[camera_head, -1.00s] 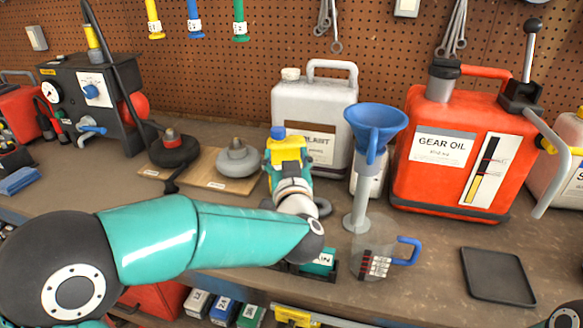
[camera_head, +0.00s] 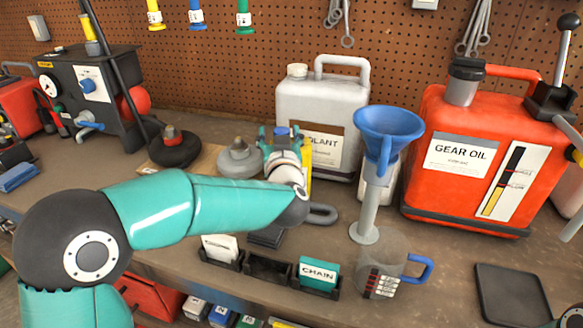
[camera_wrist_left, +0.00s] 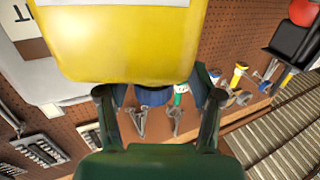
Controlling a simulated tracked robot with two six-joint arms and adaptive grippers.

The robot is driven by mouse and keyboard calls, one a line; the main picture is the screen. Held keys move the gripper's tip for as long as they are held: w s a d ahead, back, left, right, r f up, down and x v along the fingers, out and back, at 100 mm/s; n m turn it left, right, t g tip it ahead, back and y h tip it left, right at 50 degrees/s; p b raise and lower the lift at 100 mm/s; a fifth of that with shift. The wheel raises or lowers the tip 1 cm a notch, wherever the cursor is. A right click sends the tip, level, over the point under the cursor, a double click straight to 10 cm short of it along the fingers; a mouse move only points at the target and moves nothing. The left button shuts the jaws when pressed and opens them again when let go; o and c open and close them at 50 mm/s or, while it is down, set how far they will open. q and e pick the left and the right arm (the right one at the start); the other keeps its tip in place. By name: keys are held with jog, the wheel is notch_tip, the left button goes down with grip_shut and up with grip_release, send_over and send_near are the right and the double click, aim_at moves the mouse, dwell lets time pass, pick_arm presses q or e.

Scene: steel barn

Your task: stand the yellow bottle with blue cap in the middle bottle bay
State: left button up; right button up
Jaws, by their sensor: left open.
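The yellow bottle with blue cap (camera_head: 307,168) stands on the bench in front of the grey coolant jug. It is mostly hidden behind my left gripper (camera_head: 281,138) in the head view. In the left wrist view its yellow body (camera_wrist_left: 125,45) fills the top middle, close to the gripper. My left gripper (camera_wrist_left: 160,105) is open, its fingers spread near the cap; I cannot tell whether they touch it. A black three-part holder near the front edge has an empty middle bay (camera_head: 268,268), between a white-topped item (camera_head: 220,247) and a teal CHAIN box (camera_head: 318,273). My right gripper is out of view.
A blue funnel (camera_head: 388,130) on a stand and a measuring jug (camera_head: 383,268) stand right of the holder. The coolant jug (camera_head: 318,95) and red gear oil can (camera_head: 465,150) stand behind. A black tray (camera_head: 512,295) lies at front right. A dark pad (camera_head: 266,238) lies behind the holder.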

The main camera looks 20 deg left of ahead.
pick_arm(q)
jog(key=shift+d, duration=0.25)
jog(key=c, duration=0.4)
jog(key=shift+w, duration=0.1)
grip_shut()
jog(key=shift+r, duration=0.2)
jog(key=shift+r, duration=0.1)
